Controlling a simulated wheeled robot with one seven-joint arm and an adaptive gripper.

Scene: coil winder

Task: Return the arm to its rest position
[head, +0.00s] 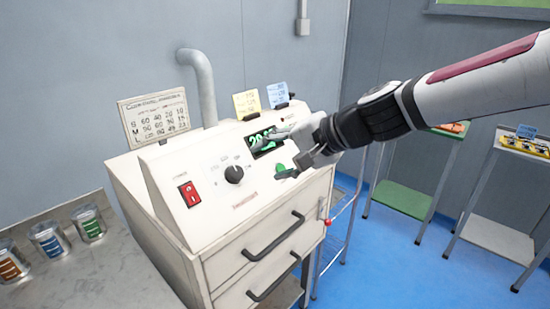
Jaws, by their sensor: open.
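My arm (460,85) reaches in from the right edge. My gripper (282,153) is open and empty in front of the sloped panel of the coil winder (222,205). Its fingers overlap the lit green display (262,141) and the green button (281,170), hiding part of each. I cannot tell whether a fingertip touches the panel. The panel also has a black knob (234,174) and a red switch (190,193).
A settings chart (156,117) and note cards (246,104) stand on top of the machine. Labelled tins (48,239) sit on the counter (100,282) at left. Small tables (404,199) stand at right.

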